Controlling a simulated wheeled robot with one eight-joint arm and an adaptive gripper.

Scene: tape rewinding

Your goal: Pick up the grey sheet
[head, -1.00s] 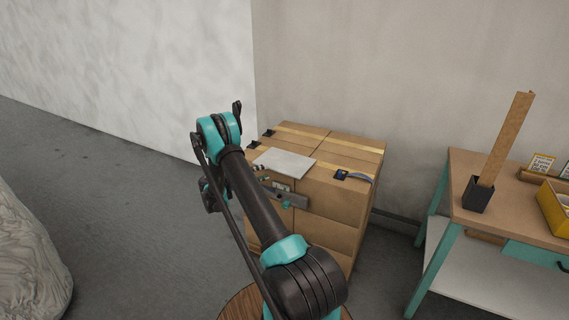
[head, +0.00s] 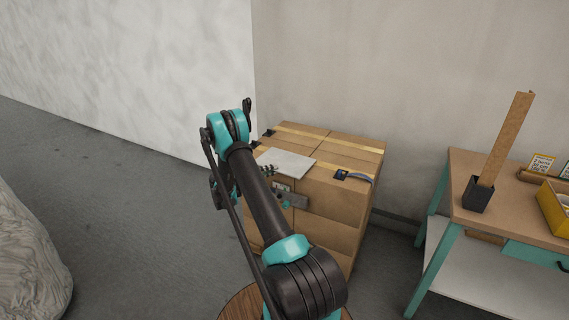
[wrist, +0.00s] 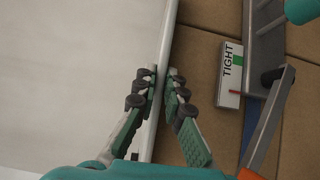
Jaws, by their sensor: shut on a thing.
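The grey sheet (head: 287,162) lies flat on top of the stacked cardboard boxes, at the edge near my arm. In the wrist view the sheet (wrist: 80,75) fills the left side, and its pale edge runs between my fingers. My gripper (wrist: 162,88) is shut on that edge, with one green-padded finger on each side of it. In the head view my gripper (head: 268,171) is small and partly hidden behind my arm, at the sheet's near left edge.
The cardboard boxes (head: 335,205) stand against the wall, with a blue-handled tape tool (head: 354,176) on top. A "TIGHT" label (wrist: 230,75) and a grey bar (wrist: 265,60) are close to my right finger. A workbench (head: 490,215) stands at the right. Open floor (head: 120,200) lies to the left.

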